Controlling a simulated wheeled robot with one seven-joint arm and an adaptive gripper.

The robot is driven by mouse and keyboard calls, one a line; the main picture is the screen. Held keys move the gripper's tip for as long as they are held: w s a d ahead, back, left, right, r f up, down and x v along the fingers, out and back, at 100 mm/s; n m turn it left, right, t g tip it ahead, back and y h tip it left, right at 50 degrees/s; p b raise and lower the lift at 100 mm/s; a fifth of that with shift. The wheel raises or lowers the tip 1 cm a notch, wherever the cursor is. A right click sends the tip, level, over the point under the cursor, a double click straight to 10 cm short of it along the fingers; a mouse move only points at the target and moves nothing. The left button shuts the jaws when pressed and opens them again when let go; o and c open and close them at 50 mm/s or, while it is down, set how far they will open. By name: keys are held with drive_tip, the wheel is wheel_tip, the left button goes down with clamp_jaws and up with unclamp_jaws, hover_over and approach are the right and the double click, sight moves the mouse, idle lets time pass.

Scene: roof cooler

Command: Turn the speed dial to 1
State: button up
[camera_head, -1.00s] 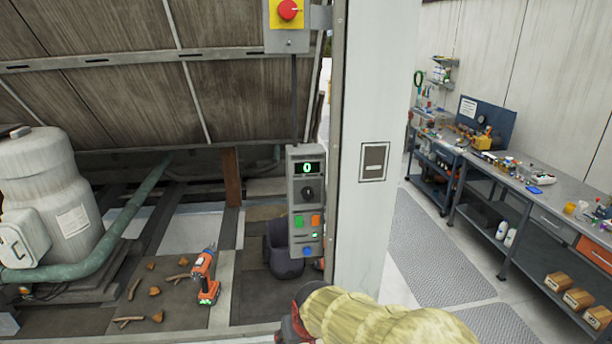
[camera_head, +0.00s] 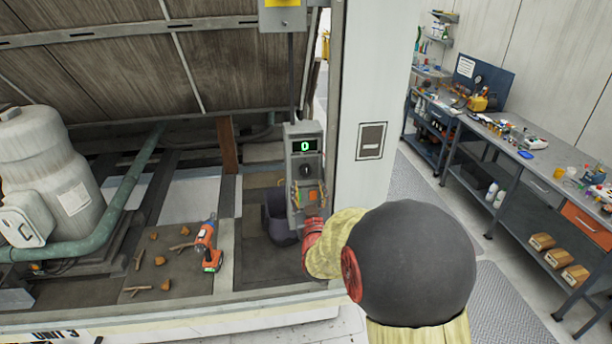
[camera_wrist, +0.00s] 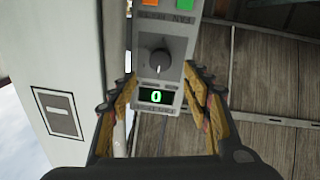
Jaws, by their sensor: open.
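The grey control box (camera_head: 294,146) hangs beside the white post, with a green 0 on its display (camera_head: 304,146). The black speed dial (camera_head: 305,171) sits below the display. My gripper (camera_wrist: 160,84) is open, one finger on each side of the box's lower picture part. The dial lies between and just beyond the fingertips, with nothing held. In the head view my gripper (camera_head: 308,194) is in front of the box's lower half.
An orange button (camera_wrist: 150,2) and a green button (camera_wrist: 184,4) sit close to the dial. The white post (camera_head: 360,110) stands right of the box. A yellow-plated switch box (camera_head: 284,18) hangs above. An orange drill (camera_head: 207,245) lies among debris at left.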

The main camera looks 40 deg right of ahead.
sight(306, 173)
drive_tip(key=shift+p+x, duration=1.05)
drive_tip(key=shift+x, duration=2.7)
drive_tip(key=c, duration=0.3)
drive_tip(key=c, duration=0.9)
